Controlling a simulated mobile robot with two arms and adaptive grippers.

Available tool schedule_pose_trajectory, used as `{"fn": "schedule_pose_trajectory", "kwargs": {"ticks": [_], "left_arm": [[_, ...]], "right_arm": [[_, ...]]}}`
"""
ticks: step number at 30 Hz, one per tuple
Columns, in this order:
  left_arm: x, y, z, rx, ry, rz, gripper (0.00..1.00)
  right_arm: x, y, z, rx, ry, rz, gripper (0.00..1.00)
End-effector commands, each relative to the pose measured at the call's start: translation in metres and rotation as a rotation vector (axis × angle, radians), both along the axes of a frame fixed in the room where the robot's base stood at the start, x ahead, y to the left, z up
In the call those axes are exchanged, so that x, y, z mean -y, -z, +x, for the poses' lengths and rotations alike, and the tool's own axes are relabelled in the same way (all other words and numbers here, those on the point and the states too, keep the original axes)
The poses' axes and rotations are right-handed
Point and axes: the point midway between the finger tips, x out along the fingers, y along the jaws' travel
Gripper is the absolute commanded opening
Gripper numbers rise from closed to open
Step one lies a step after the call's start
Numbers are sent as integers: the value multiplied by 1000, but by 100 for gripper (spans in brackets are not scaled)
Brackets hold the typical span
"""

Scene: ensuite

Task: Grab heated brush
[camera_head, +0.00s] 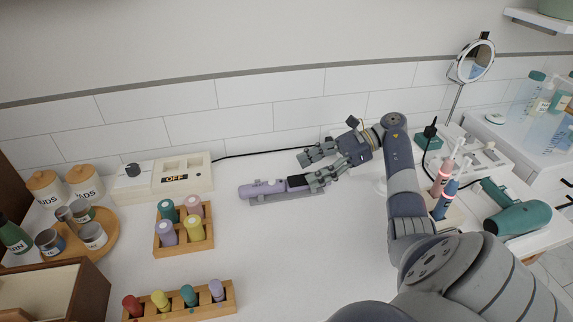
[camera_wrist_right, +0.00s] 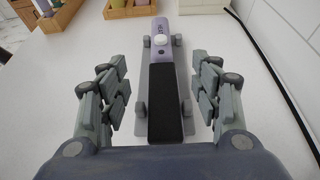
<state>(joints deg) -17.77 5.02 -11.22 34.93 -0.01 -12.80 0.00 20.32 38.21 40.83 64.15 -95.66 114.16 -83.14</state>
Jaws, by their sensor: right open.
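The heated brush (camera_head: 264,189) is lilac with a black handle part, and it lies on a low grey stand on the white counter. My right gripper (camera_head: 312,168) is at its right end, with its fingers either side of the black part. In the right wrist view, the brush (camera_wrist_right: 163,50) runs away from me between the open fingers of my right gripper (camera_wrist_right: 160,95). A gap shows on both sides, and neither finger visibly touches it. The grey stand (camera_wrist_right: 142,107) shows beneath the brush. My left gripper is not in view.
A box marked OFF (camera_head: 183,180) stands by the wall, with a black cable (camera_head: 262,152) running right along it. Wooden racks (camera_head: 185,247) of coloured rollers stand left. Toothbrushes (camera_head: 443,175) and a teal hair dryer (camera_head: 517,220) are right of my arm. The counter before the brush is clear.

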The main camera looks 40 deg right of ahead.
Motion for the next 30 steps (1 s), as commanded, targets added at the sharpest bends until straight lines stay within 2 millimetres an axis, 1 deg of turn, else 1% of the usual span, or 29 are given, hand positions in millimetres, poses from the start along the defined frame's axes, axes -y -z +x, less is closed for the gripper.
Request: {"fn": "schedule_pose_trajectory", "kwargs": {"ticks": [2, 7, 13, 18, 21, 29, 30], "left_arm": [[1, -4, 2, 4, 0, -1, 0], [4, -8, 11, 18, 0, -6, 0], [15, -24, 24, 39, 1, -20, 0], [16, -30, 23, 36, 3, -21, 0], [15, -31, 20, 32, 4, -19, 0], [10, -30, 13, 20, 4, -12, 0], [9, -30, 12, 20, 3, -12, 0]], "right_arm": [[-6, 1, 3, 2, 0, 1, 58], [-12, 4, 7, 1, 1, 2, 58], [-31, 10, 18, 3, 0, 5, 58], [-46, 20, 26, 2, 1, 2, 58], [-50, 23, 29, 1, 2, 1, 58], [-51, 25, 29, 0, 2, -1, 58], [-51, 25, 29, 0, 2, -1, 49]]}}
